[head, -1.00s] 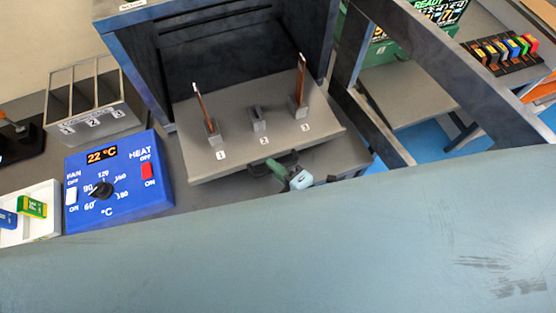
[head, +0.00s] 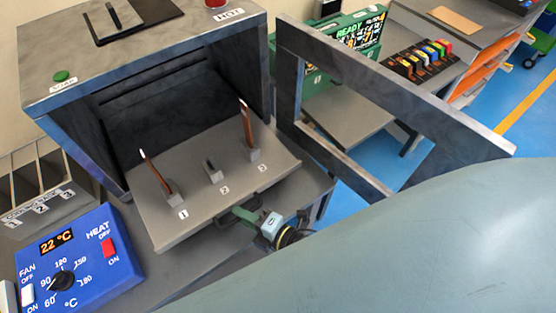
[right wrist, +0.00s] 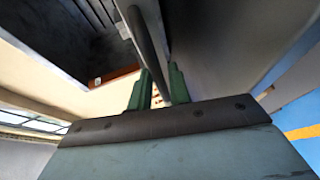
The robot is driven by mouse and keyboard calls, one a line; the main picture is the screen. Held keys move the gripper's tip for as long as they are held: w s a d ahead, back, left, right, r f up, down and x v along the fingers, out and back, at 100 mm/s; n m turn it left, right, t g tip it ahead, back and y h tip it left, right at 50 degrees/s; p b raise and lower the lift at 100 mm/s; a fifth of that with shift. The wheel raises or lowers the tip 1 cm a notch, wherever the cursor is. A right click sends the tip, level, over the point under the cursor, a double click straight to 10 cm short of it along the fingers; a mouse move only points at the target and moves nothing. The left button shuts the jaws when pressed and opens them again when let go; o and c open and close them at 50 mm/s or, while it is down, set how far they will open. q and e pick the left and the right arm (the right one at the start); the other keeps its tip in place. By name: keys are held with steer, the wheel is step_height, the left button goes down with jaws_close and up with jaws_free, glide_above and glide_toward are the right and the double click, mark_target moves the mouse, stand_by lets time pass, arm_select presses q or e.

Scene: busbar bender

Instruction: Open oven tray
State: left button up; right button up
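The oven tray (head: 200,205) is a grey plate that sticks out of the open oven (head: 60,110). It carries numbered holders 1, 2 and 3; copper bars stand in 1 and 3, and holder 2 has no tall bar. A dark handle (head: 262,196) is on the tray's front edge. My right gripper (head: 238,214) is at this handle. In the right wrist view its green fingers (right wrist: 158,88) stand on both sides of the dark handle bar (right wrist: 146,45) and look closed on it. My left gripper is not in view.
The oven door (head: 400,100), a framed panel, stands open at the right. A blue heat control box (head: 75,262) reading 22 °C and a numbered rack (head: 40,195) are at the left. A green machine (head: 340,45) and several coloured blocks (head: 420,62) are behind the door.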

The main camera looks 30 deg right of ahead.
steer(key=b+v, duration=0.1)
steer(key=v, duration=1.1)
steer(key=shift+s+d, duration=0.25)
steer(key=shift+s, duration=0.05)
steer(key=shift+r, duration=0.1)
steer(key=s+d+f+m+g+h+b, duration=0.1)
steer(key=d+f+m+g+h+b, duration=0.15)
steer(key=f, duration=0.65)
steer(key=s+d+f+m+g+h+b, duration=0.1)
steer(key=s+d+f+m+b, duration=0.2)
steer(key=f, duration=0.6)
steer(key=d+f+m+g+h+b, duration=0.15)
steer(key=f+m, duration=0.35)
steer(key=f, duration=0.5)
steer(key=s+d+f+m+g+h+b, duration=0.1)
steer(key=s+d+f+m+g+b, duration=0.1)
steer(key=s+f+m+g, duration=0.2)
steer(key=s+d+f+m+g+h+b, duration=0.2)
steer(key=s+f+m, duration=0.4)
steer(key=s+f, duration=0.5)
step_height(320, 180, down, 3)
steer(key=shift+s+d+f+g+b, duration=0.1)
steer(key=shift+s+d+g+b, duration=0.15)
steer(key=shift+g+b, duration=0.6)
steer(key=shift+m, duration=0.25)
